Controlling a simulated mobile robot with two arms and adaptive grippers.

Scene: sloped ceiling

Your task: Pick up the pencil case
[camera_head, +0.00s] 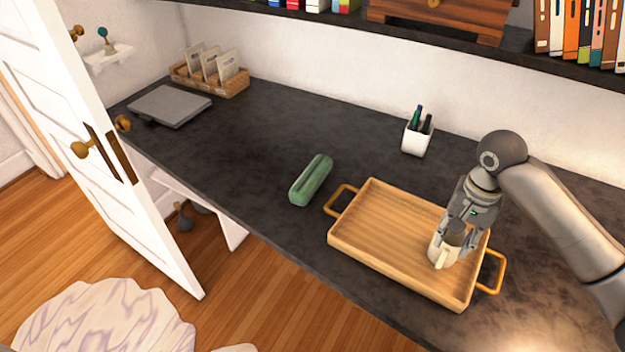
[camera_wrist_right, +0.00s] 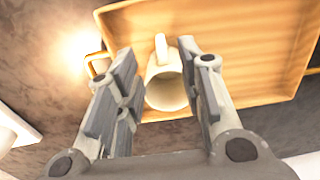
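The pencil case (camera_head: 311,180) is a long green box lying on the dark desk, left of the wooden tray. It does not show in the right wrist view. My right gripper (camera_head: 457,240) is over the right end of the tray, well away from the pencil case. Its fingers point down on either side of a cream mug (camera_head: 441,254). In the right wrist view the mug (camera_wrist_right: 166,90) shows between the spread fingers (camera_wrist_right: 163,75), with a gap on the left side. My left gripper is not in view.
The wooden tray (camera_head: 385,230) with two handles stands near the desk's front edge. A white pen cup (camera_head: 416,139) is behind it. A grey laptop (camera_head: 169,106) and a wooden card box (camera_head: 225,83) are at the far left. The desk around the pencil case is clear.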

